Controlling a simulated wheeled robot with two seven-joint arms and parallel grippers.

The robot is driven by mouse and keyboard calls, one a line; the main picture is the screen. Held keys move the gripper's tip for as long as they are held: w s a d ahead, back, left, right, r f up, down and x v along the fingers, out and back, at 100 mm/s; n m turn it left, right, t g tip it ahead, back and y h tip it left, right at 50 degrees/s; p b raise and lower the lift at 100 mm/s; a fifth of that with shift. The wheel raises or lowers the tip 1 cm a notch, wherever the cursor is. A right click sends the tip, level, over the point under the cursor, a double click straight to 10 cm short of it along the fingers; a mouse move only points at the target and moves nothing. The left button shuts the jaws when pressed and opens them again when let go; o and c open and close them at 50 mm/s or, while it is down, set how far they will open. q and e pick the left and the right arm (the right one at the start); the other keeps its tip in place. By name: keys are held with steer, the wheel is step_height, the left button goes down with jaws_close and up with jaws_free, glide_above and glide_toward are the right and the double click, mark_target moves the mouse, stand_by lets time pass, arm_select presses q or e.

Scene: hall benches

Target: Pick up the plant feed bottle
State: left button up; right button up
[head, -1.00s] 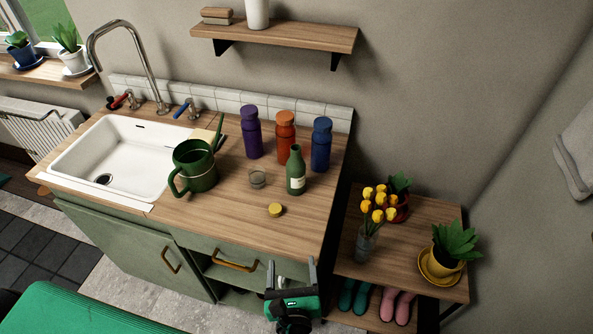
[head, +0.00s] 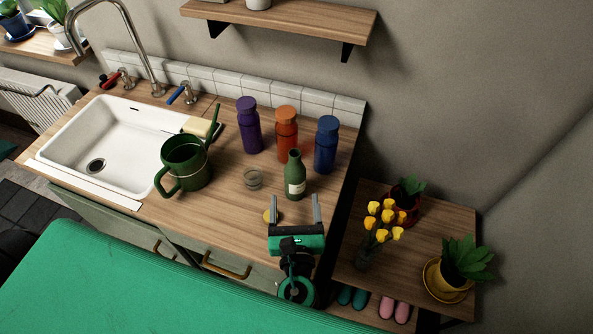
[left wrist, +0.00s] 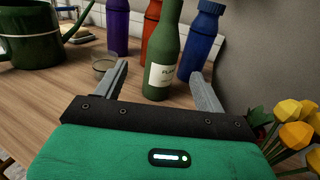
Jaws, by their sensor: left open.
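The plant feed bottle (head: 295,177) is a green bottle with a narrow neck and a pale label, upright on the wooden counter (head: 225,222). My left gripper (head: 295,203) is open and empty, in front of the bottle at the counter's front edge. Its fingertips (left wrist: 160,72) point toward the bottle, one on each side in the picture; I cannot tell whether they touch it. My right gripper is not in view.
Purple (head: 248,128), orange (head: 286,136) and blue (head: 326,146) bottles stand behind. A small glass (head: 252,179) and the green watering can (head: 185,165) are to the left. Yellow flowers (head: 384,220) stand to the right.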

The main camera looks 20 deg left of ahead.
mark_target(295, 183)
arm_select(q)
steer(key=p+x, duration=0.1)
steer(key=x, duration=0.3)
steer(key=shift+w, duration=0.3)
steer(key=shift+w+a, duration=0.1)
steer(key=shift+w, duration=0.15)
steer(key=shift+w+a, duration=0.15)
steer(key=shift+w, duration=0.4)
steer(key=p+x, duration=0.1)
steer(key=x, duration=0.2)
steer(key=shift+w+f+p, duration=0.15)
steer(key=shift+w+p, duration=0.15)
steer(key=shift+w+a, duration=0.1)
steer(key=shift+w, duration=0.15)
steer(key=shift+f, duration=0.1)
steer(key=c, duration=1.1)
steer(key=shift+c, duration=0.5)
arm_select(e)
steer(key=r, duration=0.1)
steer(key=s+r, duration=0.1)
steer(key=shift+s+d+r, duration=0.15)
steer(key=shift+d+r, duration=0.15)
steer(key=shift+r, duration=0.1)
